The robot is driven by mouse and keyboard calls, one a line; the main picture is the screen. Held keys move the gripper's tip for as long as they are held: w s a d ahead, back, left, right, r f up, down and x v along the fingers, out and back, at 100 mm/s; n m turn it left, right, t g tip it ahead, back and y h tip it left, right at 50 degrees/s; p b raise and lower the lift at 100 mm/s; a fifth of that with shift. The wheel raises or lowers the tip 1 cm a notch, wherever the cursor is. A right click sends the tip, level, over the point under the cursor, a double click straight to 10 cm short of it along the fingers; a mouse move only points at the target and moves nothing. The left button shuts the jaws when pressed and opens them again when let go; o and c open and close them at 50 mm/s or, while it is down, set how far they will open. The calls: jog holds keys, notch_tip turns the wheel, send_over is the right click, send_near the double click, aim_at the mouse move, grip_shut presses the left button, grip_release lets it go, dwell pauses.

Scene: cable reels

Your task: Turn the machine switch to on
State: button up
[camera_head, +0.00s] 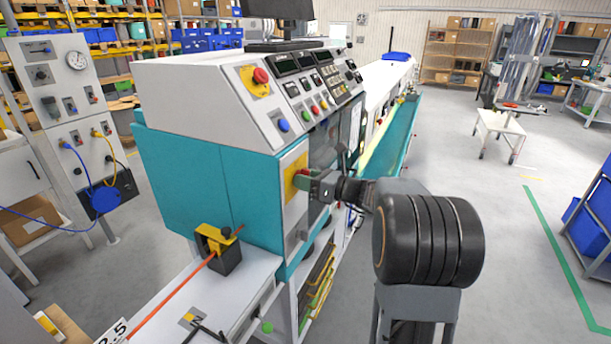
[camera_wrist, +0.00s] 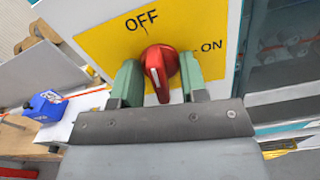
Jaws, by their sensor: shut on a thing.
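The machine switch is a red knob (camera_wrist: 160,66) on a yellow plate (camera_wrist: 105,42) marked OFF at the top and ON at the right. My gripper (camera_wrist: 161,86) has its two green fingers on either side of the knob, shut on it. A white line on the knob runs nearly upright in the wrist view, roughly in line with OFF and not toward ON. In the head view the yellow plate (camera_head: 291,178) is on the machine's front face, and my gripper (camera_head: 314,184) reaches it from the right, mostly covering the knob.
The teal and white machine (camera_head: 215,165) carries a sloped control panel with a red emergency button (camera_head: 261,76) on yellow. A low bench (camera_head: 190,297) with an orange cable and a black and yellow clamp (camera_head: 219,249) stands in front. Open floor lies to the right.

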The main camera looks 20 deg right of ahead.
jog(key=shift+r+m+p, duration=0.15)
jog(key=shift+m+p, duration=1.85)
jog(key=shift+p, duration=1.35)
jog(key=shift+m+p, duration=2.1)
jog(key=shift+p, duration=1.2)
jog(key=m, duration=0.2)
jog(key=shift+m, duration=0.4)
jog(key=m, duration=0.4)
jog(key=o, duration=0.7)
jog(key=shift+d, duration=0.1)
jog(key=shift+v, duration=3.95)
